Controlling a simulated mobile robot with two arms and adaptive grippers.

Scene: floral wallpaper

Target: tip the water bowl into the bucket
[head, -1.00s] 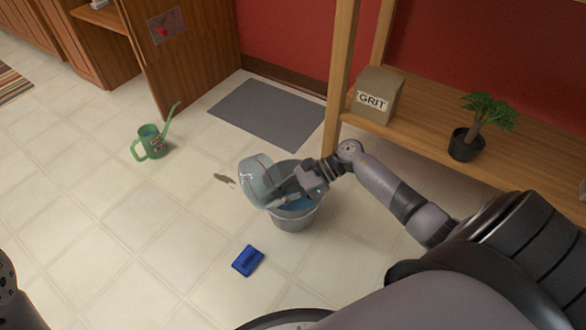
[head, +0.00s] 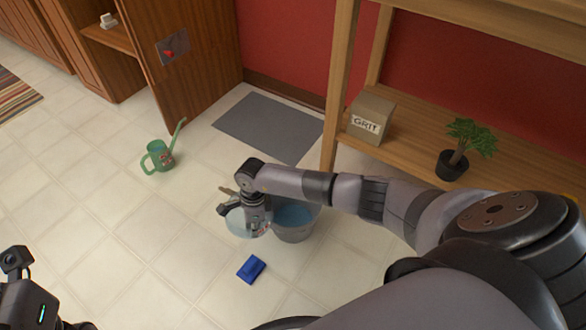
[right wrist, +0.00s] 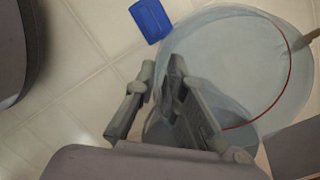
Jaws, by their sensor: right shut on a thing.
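The clear glass bowl (head: 236,222) is in the air at the left side of the grey bucket (head: 294,235). Blue water shows inside the bucket, which stands upright on the floor. My right gripper (head: 258,222) is shut on the bowl's edge, with its wrist above. In the right wrist view the bowl (right wrist: 225,62) fills the upper right, beside the gripper's fingers (right wrist: 160,92). I cannot tell whether water is in the bowl. The arm and gripper hide part of the bowl and bucket. Part of my left arm shows at the lower left, but its fingers do not.
A blue sponge-like block (head: 251,269) lies on the floor in front of the bucket. A green watering can (head: 160,157) stands to the left. Behind are a grey mat (head: 268,127) and a wooden shelf with a GRIT box (head: 370,118) and potted plant (head: 455,163).

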